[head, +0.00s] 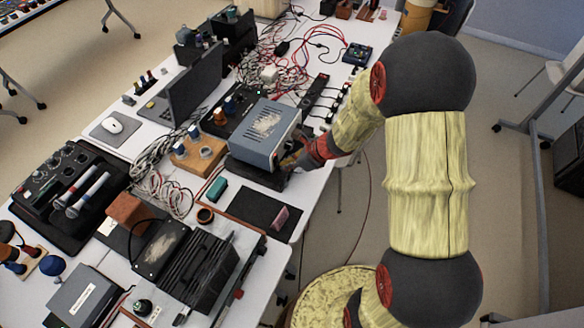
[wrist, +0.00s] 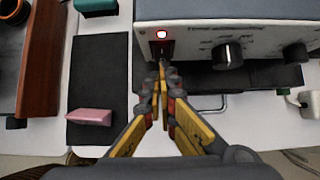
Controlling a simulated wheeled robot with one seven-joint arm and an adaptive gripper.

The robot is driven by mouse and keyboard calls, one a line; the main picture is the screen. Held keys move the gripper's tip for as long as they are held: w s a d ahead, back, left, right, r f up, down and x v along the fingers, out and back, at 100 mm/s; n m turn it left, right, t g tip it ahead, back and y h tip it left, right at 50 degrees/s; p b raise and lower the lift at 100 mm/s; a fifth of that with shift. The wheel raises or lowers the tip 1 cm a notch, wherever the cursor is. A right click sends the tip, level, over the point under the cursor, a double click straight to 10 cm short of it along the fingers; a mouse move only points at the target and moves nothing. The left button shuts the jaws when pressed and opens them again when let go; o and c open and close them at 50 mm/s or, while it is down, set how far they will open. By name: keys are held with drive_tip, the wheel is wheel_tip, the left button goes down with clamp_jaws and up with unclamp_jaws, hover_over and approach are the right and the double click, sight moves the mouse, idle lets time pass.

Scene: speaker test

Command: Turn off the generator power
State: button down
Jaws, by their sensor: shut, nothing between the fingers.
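The generator (head: 268,134) is a blue-grey box on the white table in the head view. Its pale front panel (wrist: 193,43) fills the top right of the wrist view, with a lit lamp (wrist: 162,34) and a dark power switch (wrist: 162,49) below it at the panel's left end. A black knob (wrist: 228,55) sits to the right. My gripper (wrist: 162,82) has its fingertips together, empty, right at the switch's lower edge. Whether they touch it, I cannot tell. In the head view my gripper (head: 296,160) is partly hidden at the generator's front.
A black mat (wrist: 97,75) with a pink block (wrist: 89,117) lies left of my gripper. A teal block (head: 217,190) and a wooden block with knobs (head: 198,155) stand left of the generator. Cables and an open laptop (head: 193,88) crowd the table behind.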

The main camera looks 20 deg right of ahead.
drive_tip(key=shift+f+b, duration=0.1)
drive_tip(key=shift+b, duration=0.25)
drive_tip(key=b, duration=0.2)
drive_tip(key=shift+w+a+f+t+y+b, duration=0.2)
drive_tip(key=shift+f+t+y+b, duration=0.1)
drive_tip(key=shift+f+b, duration=0.05)
drive_tip(key=shift+r, duration=0.35)
drive_tip(key=shift+r+p, duration=0.75)
drive_tip(key=shift+p, duration=0.15)
